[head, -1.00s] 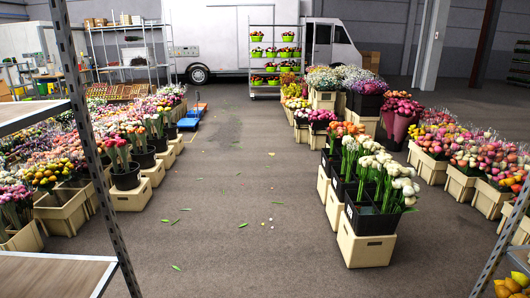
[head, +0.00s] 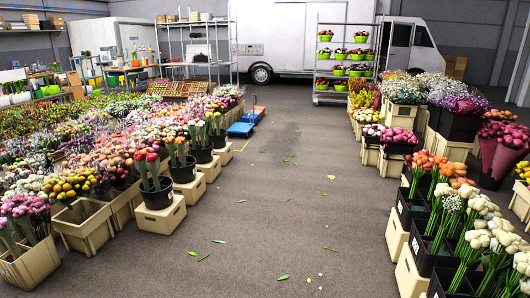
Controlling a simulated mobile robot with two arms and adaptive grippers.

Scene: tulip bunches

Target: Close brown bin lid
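I see no brown bin with a lid that I can make out in the head view. Neither of my grippers is in view. The flower containers in sight are open beige crates, such as one at the lower left (head: 86,226), and black buckets, such as one holding red tulips (head: 156,194). None of these shows a lid.
A wide floor aisle (head: 290,200) with scattered leaves runs ahead between flower rows. A blue trolley (head: 241,126) stands on the aisle's left. A plant rack (head: 345,60) and a white truck (head: 275,35) stand at the far end. Workbenches (head: 135,70) stand far left.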

